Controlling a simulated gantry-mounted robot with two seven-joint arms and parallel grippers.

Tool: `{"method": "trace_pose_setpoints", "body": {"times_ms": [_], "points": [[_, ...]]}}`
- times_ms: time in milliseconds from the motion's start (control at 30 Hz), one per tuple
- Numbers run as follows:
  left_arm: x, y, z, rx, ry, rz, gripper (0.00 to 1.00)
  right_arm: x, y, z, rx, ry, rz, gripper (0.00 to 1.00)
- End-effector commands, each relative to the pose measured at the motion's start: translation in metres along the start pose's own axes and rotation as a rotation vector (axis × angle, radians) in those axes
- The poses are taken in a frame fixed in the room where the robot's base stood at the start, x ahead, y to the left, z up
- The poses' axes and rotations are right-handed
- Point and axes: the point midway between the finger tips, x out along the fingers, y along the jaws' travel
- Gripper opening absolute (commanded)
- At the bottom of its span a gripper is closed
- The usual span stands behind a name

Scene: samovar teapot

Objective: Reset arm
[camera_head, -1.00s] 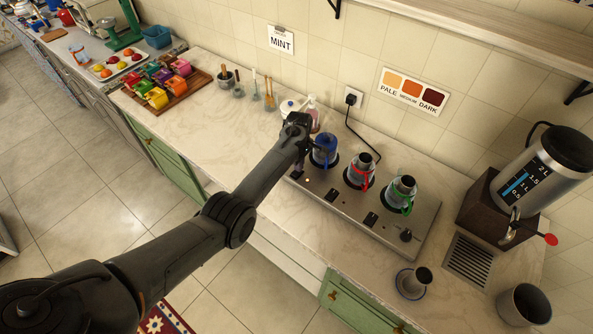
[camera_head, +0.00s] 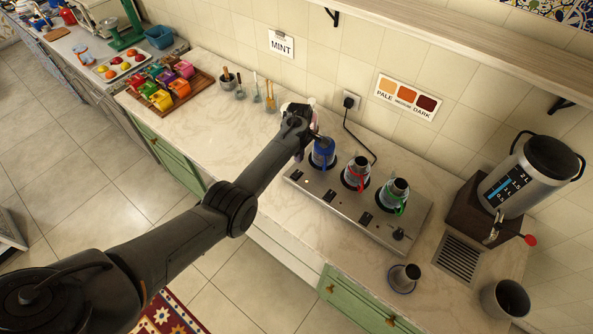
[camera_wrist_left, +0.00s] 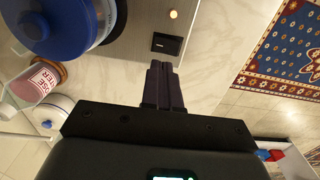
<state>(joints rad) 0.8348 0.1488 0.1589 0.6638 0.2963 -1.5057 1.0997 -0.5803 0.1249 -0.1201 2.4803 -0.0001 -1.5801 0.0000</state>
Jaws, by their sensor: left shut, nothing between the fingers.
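My left arm reaches in from the lower left in the head view. Its gripper (camera_head: 305,149) is near the left end of the steel hot plate (camera_head: 336,197), beside the blue teapot (camera_head: 323,152). In the left wrist view the gripper's fingers (camera_wrist_left: 163,75) are together with nothing between them, apart from the blue teapot (camera_wrist_left: 68,22) and over the counter at the plate's edge. The red-handled pot (camera_head: 357,172) and green-handled pot (camera_head: 393,194) stand on the plate's other burners. My right gripper is not in view.
A rose water bottle (camera_wrist_left: 42,82) and a white lidded pot (camera_wrist_left: 58,110) stand near the gripper. A tray of colourful tins is at the left.

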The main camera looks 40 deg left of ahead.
Motion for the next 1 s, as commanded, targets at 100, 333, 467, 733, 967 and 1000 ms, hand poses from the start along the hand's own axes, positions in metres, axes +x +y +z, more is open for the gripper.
{"method": "trace_pose_setpoints", "body": {"times_ms": [100, 333, 467, 733, 967, 1000], "points": [[0.001, 0.000, 0.000, 0.000, 0.000, 0.000, 0.00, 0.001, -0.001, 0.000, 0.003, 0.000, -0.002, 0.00], [0.001, 0.000, 0.000, 0.001, 0.000, 0.000, 0.00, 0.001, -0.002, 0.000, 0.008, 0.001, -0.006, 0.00], [0.005, -0.004, -0.001, 0.025, 0.009, 0.004, 0.00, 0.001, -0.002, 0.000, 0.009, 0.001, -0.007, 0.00], [0.037, -0.045, 0.003, 0.298, 0.088, 0.038, 0.00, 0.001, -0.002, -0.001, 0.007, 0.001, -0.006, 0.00], [0.056, -0.125, 0.037, 0.740, 0.174, 0.074, 0.00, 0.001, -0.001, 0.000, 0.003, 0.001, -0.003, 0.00], [0.056, -0.142, 0.046, 0.821, 0.185, 0.081, 0.00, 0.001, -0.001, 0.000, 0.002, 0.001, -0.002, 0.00]]}}
